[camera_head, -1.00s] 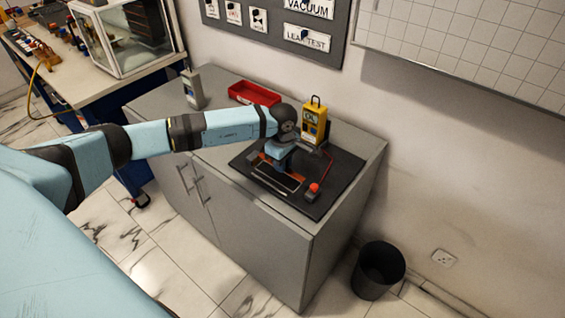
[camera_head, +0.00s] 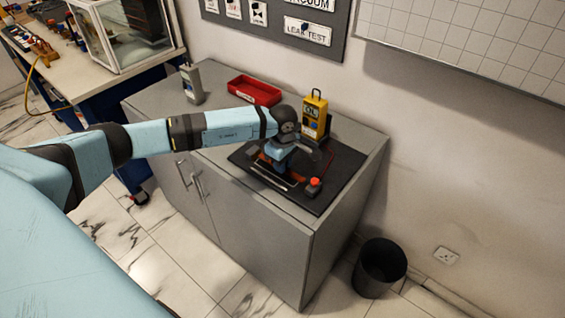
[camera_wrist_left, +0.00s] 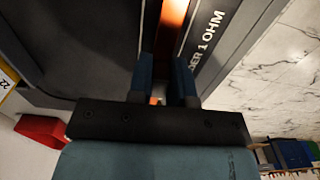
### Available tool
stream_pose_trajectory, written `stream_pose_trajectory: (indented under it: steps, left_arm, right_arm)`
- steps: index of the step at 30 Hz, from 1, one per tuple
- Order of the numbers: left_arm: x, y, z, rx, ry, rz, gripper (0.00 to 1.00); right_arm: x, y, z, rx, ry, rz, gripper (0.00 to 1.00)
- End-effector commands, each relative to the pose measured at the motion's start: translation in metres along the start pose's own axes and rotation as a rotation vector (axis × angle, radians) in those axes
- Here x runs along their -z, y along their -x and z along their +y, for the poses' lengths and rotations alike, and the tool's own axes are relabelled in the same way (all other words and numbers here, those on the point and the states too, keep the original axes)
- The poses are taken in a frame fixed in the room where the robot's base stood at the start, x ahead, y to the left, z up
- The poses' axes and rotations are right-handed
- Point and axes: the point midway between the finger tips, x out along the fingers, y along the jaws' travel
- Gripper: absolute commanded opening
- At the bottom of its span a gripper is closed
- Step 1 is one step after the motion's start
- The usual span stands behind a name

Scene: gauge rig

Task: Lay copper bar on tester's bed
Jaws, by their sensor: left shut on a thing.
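The copper bar (camera_wrist_left: 174,14) shows orange in the left wrist view, running up from between the fingers of my left gripper (camera_wrist_left: 167,82). In the head view this gripper (camera_head: 277,167) is low over the tester's black base (camera_head: 243,163), shut on the bar. A bit of orange shows beside the fingers there. The gripper hides most of the tester's bed, and I cannot tell whether the bar touches it. A red-topped button (camera_head: 314,186) sits at the base's front right. My right gripper is in neither view.
A yellow meter (camera_head: 314,116) stands upright behind the base. A red tray (camera_head: 254,91) and a grey device (camera_head: 191,85) stand farther left on the grey cabinet (camera_head: 212,152). A black bin (camera_head: 379,268) is on the floor at right. The cabinet's left front is clear.

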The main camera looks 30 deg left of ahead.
Motion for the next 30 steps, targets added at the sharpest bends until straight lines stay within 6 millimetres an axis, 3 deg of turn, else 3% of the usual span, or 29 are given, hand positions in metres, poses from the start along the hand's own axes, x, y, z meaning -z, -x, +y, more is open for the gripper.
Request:
stream_pose_trajectory:
  steps: [23, 24, 27, 28, 30]
  left_arm:
    - [0.000, -0.016, 0.000, -0.001, 0.000, 0.000, 0.00]
    - [0.000, -0.016, 0.000, -0.001, 0.000, 0.000, 0.21]
    - [0.000, -0.016, 0.000, -0.001, 0.000, 0.000, 0.44]
    - [0.000, -0.016, 0.000, -0.001, 0.000, 0.000, 0.49]
    - [0.000, -0.016, 0.000, -0.001, 0.000, 0.000, 0.49]
  right_arm:
    - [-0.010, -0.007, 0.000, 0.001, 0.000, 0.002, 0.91]
    - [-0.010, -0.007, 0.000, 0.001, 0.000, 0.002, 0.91]
    - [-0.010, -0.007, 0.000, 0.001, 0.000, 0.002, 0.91]
    - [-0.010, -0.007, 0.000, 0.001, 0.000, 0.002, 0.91]
    - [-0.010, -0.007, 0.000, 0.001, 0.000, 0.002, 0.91]
